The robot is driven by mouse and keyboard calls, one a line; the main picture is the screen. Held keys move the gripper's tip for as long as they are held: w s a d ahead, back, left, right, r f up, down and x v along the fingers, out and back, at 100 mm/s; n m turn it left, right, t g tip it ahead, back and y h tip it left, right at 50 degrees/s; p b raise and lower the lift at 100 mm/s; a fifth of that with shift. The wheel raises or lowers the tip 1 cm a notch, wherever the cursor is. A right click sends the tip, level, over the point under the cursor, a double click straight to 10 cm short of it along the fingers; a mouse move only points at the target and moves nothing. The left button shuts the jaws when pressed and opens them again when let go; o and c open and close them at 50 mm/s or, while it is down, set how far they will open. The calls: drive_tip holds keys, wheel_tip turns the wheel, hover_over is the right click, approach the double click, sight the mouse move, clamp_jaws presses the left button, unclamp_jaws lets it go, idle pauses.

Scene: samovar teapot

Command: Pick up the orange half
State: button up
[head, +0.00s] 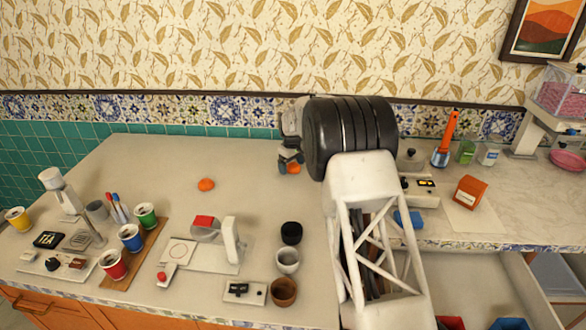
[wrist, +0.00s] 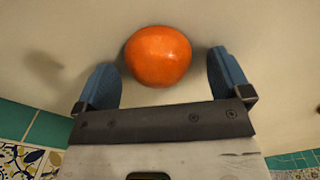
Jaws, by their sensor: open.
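A round orange piece, which looks like the orange half (wrist: 158,55), lies between the fingertips of my gripper (wrist: 161,68) in the wrist view. Both blue fingers are spread, with a gap on each side of the fruit. In the head view my gripper (head: 289,160) is low over the back of the counter, and this orange piece (head: 294,168) shows partly behind it. A second orange fruit (head: 206,184) lies alone on the counter to the left. I cannot tell whether either has a cut face.
The tiled wall stands close behind my gripper. Cups on a wooden board (head: 152,248), a black cup (head: 291,232), a white cup (head: 288,260) and a brown cup (head: 284,292) stand nearer the front. The counter around the left fruit is clear.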

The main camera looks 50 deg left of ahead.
sight(292, 163)
drive_tip(key=c, duration=1)
drive_tip(key=shift+r, duration=0.1)
drive_tip(key=shift+c, duration=0.2)
drive_tip(key=shift+r, duration=1.7)
drive_tip(key=shift+s+d+r, duration=0.25)
drive_tip(key=shift+s+d, duration=1.1)
drive_tip(key=shift+d, duration=0.95)
drive_tip(key=shift+s+d+r, duration=0.2)
drive_tip(key=shift+s+d, duration=1.2)
drive_tip(key=shift+d, duration=0.85)
drive_tip(key=shift+s+d+r, duration=0.25)
drive_tip(key=shift+s+d, duration=1.1)
drive_tip(key=shift+d, duration=0.95)
